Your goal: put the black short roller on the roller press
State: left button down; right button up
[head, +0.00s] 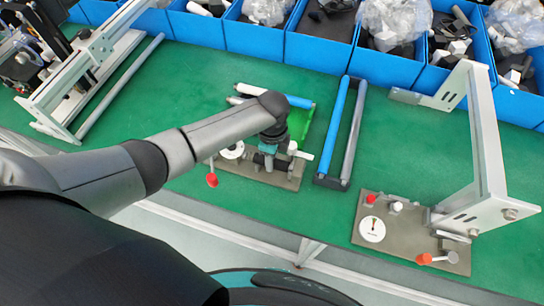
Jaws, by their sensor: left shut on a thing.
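My left gripper (268,148) points down over a grey base plate with a red-knobbed lever and a white disc, which looks like the roller press (289,178). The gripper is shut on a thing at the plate. Its own wrist and fingers mostly hide that thing; it fits the black short roller, but its outline and whether it touches the press are not clear. A bright green part (304,122) and a white lever end show just right of the fingers. My right gripper is not in view.
A black frame with a blue roller (337,118) and a grey roller (353,130) lies to the right. A second plate (400,235) with a tall metal bracket (485,150) stands further right. Blue bins (318,52) line the back. Green table is clear between them.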

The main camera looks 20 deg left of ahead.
pick_arm(q)
jog(key=shift+f, duration=0.1)
jog(key=shift+c, duration=2.3)
grip_release()
notch_tip(320, 180, up, 15)
jog(key=p, duration=0.2)
